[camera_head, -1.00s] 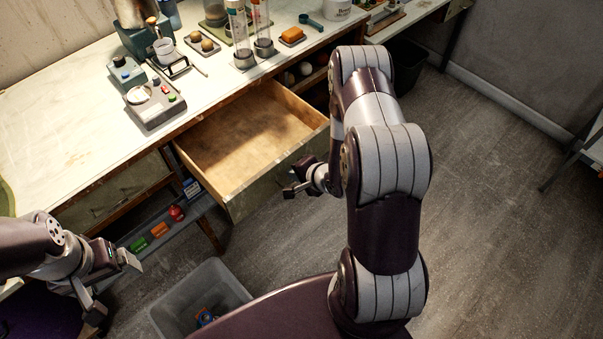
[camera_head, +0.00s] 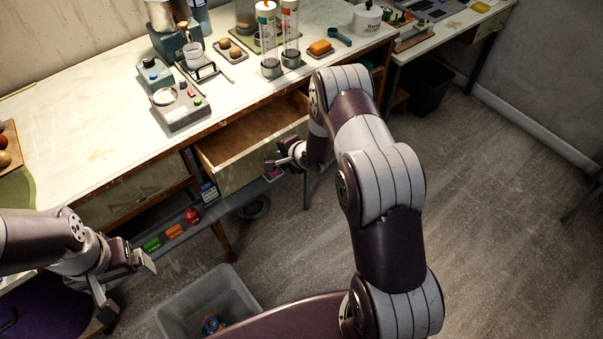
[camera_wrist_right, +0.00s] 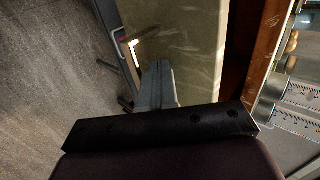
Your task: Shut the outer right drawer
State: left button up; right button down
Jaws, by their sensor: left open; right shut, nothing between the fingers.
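The wooden drawer stands partly open under the worktop. Its pale, worn front (camera_head: 243,167) faces me, and some of its bare inside (camera_head: 245,133) shows. My right gripper (camera_head: 277,165) is shut and empty, at the right part of the drawer front. In the right wrist view its closed fingers (camera_wrist_right: 158,83) point along the drawer front (camera_wrist_right: 182,50), very close to it; I cannot tell if they touch. A metal bar, perhaps the handle (camera_wrist_right: 138,42), shows near the fingertips. My left gripper (camera_head: 130,287) is open and empty at the lower left, away from the drawer.
Glass cylinders (camera_head: 289,35) and a scale (camera_head: 180,107) stand on the worktop (camera_head: 90,115) above. A low shelf (camera_head: 222,208) with small coloured items runs below the drawer. A grey bin (camera_head: 245,298) stands on the floor in front. Floor to the right is clear.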

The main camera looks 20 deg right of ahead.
jog(key=w+a+p, duration=0.1)
jog(key=w, duration=0.3)
jog(key=w+a, duration=0.1)
jog(key=w, duration=0.4)
jog(key=w+a+p, duration=0.1)
jog(key=w, duration=0.3)
jog(key=shift+w+a+p, duration=0.2)
jog(key=shift+a+p, duration=0.05)
jog(key=shift+p, duration=0.1)
jog(key=shift+w+r, duration=0.1)
jog(key=shift+r, duration=0.1)
jog(key=shift+r, duration=0.1)
